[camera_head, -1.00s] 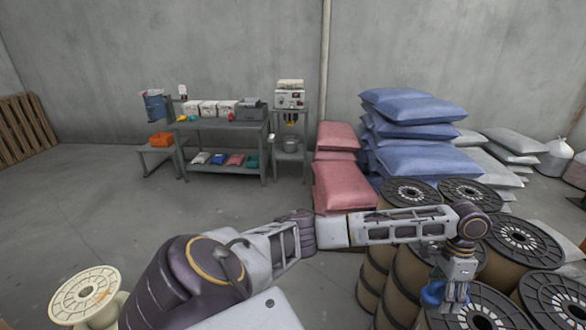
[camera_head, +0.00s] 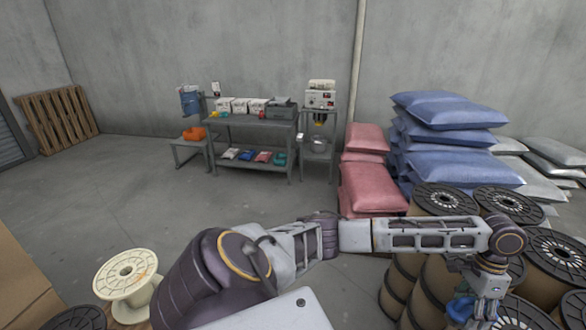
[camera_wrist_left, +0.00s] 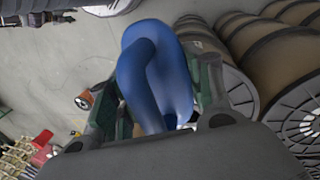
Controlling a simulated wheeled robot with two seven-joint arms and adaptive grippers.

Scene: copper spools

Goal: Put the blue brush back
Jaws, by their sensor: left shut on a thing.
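My left gripper (camera_head: 482,312) is at the lower right of the head view, at the end of my outstretched arm. It is shut on a smooth blue thing, taken as the blue brush (camera_head: 461,310). In the left wrist view the blue brush (camera_wrist_left: 158,75) shows as a rounded, folded-looking blue shape between the fingers of the gripper (camera_wrist_left: 155,105). Its bristles cannot be made out. The gripper is above or beside the wooden spools; the exact gap cannot be told. My right gripper is not in view.
Black-topped spools (camera_head: 445,199) crowd the right. Blue sacks (camera_head: 450,140) and red sacks (camera_head: 370,185) are stacked behind. A grey bench (camera_head: 250,122) with boxes and a low stand (camera_head: 190,146) with an orange thing are by the back wall. A cream spool (camera_head: 127,275) stands left. Mid-floor is clear.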

